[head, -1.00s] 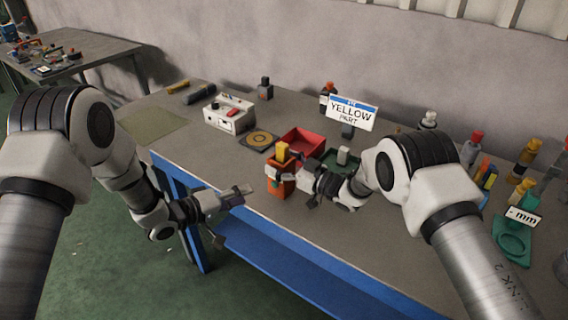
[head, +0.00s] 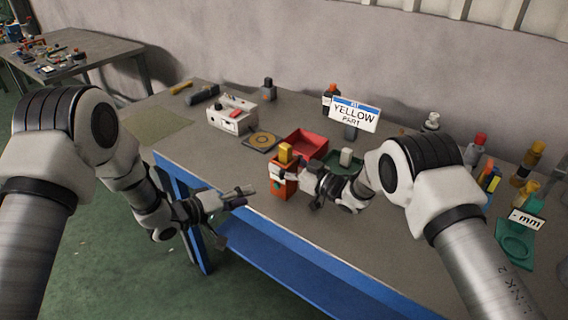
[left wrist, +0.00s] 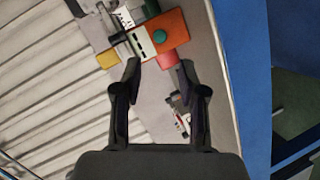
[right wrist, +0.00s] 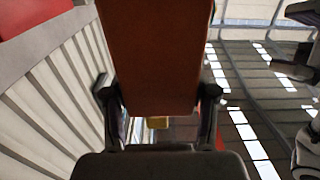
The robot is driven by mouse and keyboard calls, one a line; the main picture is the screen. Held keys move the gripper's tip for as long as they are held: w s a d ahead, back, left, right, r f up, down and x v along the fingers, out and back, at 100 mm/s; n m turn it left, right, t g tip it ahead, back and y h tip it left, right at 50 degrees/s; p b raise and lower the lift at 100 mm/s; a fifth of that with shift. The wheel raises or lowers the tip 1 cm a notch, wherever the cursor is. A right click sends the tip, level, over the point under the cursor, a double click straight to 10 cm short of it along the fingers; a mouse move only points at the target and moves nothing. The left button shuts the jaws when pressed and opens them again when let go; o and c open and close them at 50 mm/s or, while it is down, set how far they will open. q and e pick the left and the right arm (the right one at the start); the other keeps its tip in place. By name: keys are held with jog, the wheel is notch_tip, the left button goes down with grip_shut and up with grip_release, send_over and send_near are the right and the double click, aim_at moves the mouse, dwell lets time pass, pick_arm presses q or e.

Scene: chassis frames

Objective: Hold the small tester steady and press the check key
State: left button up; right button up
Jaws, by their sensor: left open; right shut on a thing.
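The small tester (head: 284,188) is an orange box with a green round key, near the table's front edge. In the left wrist view its orange face (left wrist: 174,28) shows the green key (left wrist: 160,37) and a pale panel with dark marks. My right gripper (head: 292,176) is shut on the tester, whose body (right wrist: 150,50) fills the space between the fingers in the right wrist view. My left gripper (head: 246,196) is open and empty, left of the tester and apart from it, its fingers (left wrist: 160,68) pointing towards the key face. I cannot tell whether the tester touches the table.
A yellow block (head: 285,150) shows at the tester's top. Behind are a red bin (head: 312,139), a green tray (head: 330,157) and a "YELLOW PART" sign (head: 354,114). A white control box (head: 232,116) and a disc on a pad (head: 262,141) stand left. Bottles stand at right.

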pick_arm(q)
grip_shut()
dwell(1.2)
